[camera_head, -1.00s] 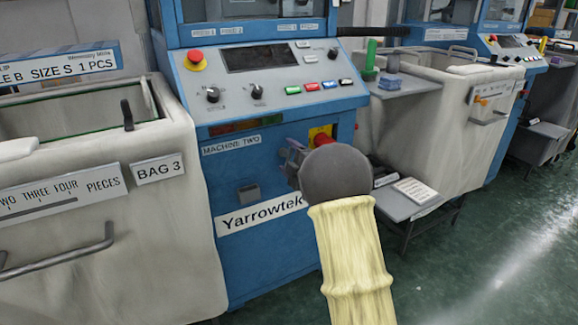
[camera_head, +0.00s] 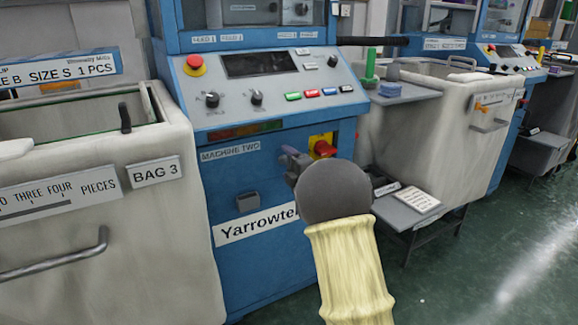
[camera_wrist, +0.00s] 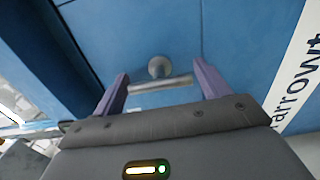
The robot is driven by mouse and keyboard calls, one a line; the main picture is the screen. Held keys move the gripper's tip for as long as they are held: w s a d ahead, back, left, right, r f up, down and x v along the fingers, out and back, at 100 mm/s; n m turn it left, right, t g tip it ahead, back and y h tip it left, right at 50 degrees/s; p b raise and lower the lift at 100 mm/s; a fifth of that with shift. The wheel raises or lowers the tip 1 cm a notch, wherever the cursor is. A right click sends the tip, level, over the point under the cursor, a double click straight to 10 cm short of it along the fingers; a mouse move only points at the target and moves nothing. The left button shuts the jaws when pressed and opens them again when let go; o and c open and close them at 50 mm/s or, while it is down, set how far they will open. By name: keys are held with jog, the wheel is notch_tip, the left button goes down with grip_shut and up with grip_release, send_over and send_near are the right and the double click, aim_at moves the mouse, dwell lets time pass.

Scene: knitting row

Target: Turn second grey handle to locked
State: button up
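In the wrist view, a grey handle (camera_wrist: 163,82) with a round hub and a short crossbar sits on the blue machine front. The crossbar lies nearly level in that picture. My gripper (camera_wrist: 162,86) is open, with one purple finger at each side of the handle. The crossbar shows between the fingertips with gaps on both sides, and I see no contact. In the head view my gripper (camera_head: 291,160) is at the front of the machine marked "MACHINE TWO", left of a red knob on a yellow plate (camera_head: 322,141). My wrist and gripper hide the grey handle there.
A small grey box (camera_head: 247,202) sticks out of the machine front above the Yarrowtek label (camera_head: 240,228). The BAG 3 bin (camera_head: 110,240) stands close on the left. Another pale bin (camera_head: 440,135) and a low grey stand (camera_head: 405,212) are on the right. Green floor is open at right.

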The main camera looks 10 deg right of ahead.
jog(key=shift+o, duration=1.2)
jog(key=shift+s, duration=0.1)
jog(key=p+v, duration=0.3)
jog(key=v, duration=1.4)
